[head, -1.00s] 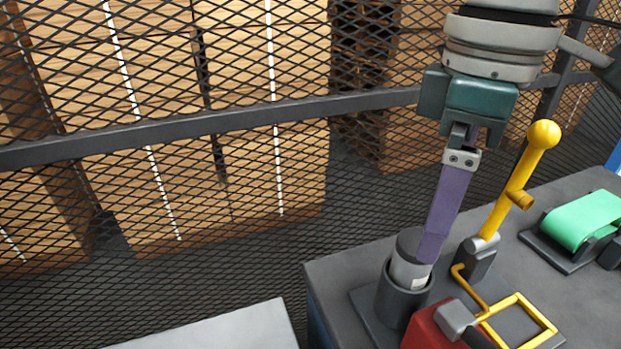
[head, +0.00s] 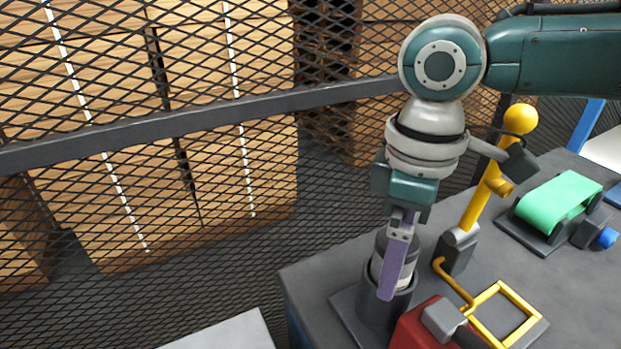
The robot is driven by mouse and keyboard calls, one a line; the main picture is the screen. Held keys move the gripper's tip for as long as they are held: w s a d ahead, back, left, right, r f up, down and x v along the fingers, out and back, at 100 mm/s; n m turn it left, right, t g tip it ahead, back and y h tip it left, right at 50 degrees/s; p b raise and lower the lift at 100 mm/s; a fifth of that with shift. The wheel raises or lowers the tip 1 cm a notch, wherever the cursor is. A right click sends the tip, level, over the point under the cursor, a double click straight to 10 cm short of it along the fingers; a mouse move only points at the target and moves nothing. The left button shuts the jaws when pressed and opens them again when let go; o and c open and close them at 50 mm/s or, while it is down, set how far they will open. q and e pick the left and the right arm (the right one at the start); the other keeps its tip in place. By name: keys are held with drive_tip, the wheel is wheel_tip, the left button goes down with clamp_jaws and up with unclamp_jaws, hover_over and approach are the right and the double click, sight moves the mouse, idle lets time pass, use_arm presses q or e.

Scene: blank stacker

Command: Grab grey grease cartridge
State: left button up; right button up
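The grey grease cartridge (head: 381,244), dark on top with a pale band lower down, stands upright in a dark round holder (head: 374,314) at the near left of the grey worktop. My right gripper (head: 388,292) points down at the cartridge, with its arm coming in from the right. One purple finger shows in front of the cartridge and overlaps the holder's rim. The other finger is hidden, so I cannot tell whether the gripper is open or closed on the cartridge. My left gripper is not in view.
A yellow lever (head: 492,185) with a ball knob stands close right of the holder. A red block (head: 418,328) and a yellow frame (head: 503,313) are in front. A green belt unit (head: 560,203) sits farther right. A mesh fence (head: 180,130) stands behind, with stacked boards beyond.

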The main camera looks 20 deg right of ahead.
clamp_jaws()
idle(0.8)
